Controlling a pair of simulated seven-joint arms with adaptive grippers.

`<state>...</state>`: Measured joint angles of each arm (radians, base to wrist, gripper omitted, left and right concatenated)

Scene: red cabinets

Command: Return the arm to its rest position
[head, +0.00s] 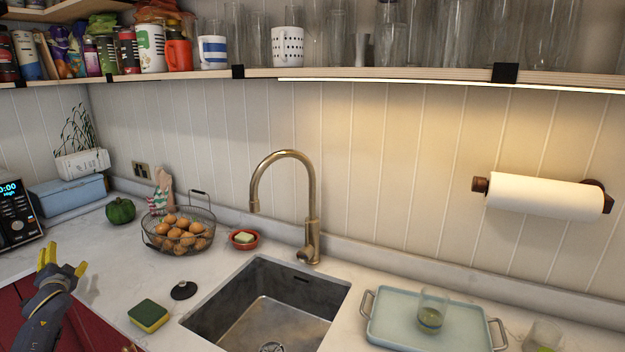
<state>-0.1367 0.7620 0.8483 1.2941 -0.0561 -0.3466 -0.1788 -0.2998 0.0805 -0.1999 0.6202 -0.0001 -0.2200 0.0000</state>
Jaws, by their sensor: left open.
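My left gripper (62,266) shows at the lower left of the head view, with yellow fingertips pointing up and apart. It is open and empty. It is over the counter's front edge, above the red cabinet front (85,330), and touches nothing that I can see. My right gripper is not in the head view.
A sponge (148,316) and a dark sink plug (184,290) lie left of the sink (265,310). Behind are an egg basket (180,236), a green pepper-like object (120,210) and a microwave-like appliance (17,214). A tray (385,318) with a glass (432,310) stands right of the sink.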

